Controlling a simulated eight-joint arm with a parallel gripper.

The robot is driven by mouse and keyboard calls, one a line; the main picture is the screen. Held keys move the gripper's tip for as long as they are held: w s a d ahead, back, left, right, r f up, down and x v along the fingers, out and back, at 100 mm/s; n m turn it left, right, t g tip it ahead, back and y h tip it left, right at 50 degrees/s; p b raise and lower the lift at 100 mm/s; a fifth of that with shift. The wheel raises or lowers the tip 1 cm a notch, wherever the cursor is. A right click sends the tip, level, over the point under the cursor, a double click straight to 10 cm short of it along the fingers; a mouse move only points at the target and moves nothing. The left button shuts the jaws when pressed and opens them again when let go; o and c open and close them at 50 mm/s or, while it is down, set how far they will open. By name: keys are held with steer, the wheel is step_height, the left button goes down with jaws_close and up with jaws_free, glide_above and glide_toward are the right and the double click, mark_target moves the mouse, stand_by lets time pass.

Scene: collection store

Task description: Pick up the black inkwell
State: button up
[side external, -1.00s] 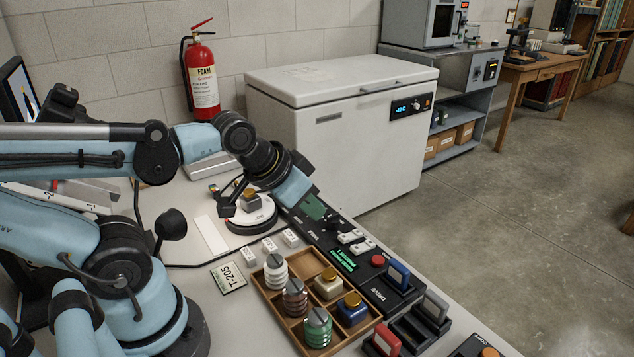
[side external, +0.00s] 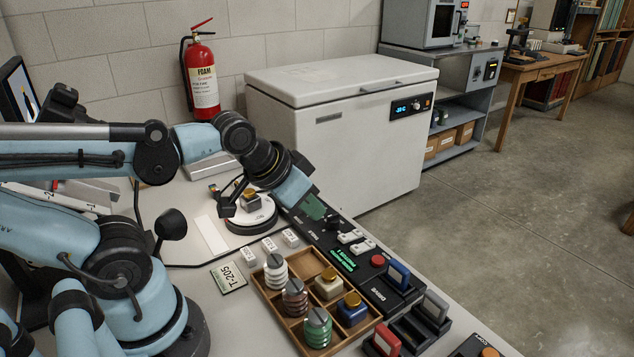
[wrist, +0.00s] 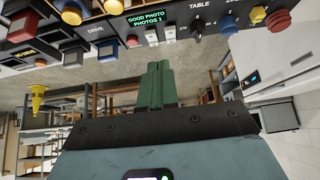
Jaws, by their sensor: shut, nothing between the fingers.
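The black inkwell (side external: 251,203) with a gold lid stands upright on a white-topped round turntable (side external: 262,217), left of my wrist in the side view. My gripper (side external: 316,208) is to its right, over the black control console, with clear space between them. In the wrist view, the green fingers of my gripper (wrist: 156,72) are pressed together with nothing held. The black inkwell is not seen in the wrist view.
A wooden tray (side external: 270,312) in front holds several ribbed and gold-lidded pieces, with one compartment empty. The console (side external: 372,283) carries switches and knobs. Small white label blocks (side external: 269,244) stand behind the tray. A white chest freezer (side external: 350,140) stands beyond the table.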

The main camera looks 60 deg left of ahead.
steer(key=o, duration=1.3)
step_height(320, 180, up, 2)
steer(key=n+g, duration=0.1)
steer(key=g, duration=0.6)
glide_above(247, 192)
steer(key=f, duration=0.6)
steer(key=shift+s, duration=0.25)
steer(key=shift+w+f, duration=0.15)
steer(key=shift+f, duration=1.15)
steer(key=shift+w+f, duration=0.1)
steer(key=shift+f, duration=1.15)
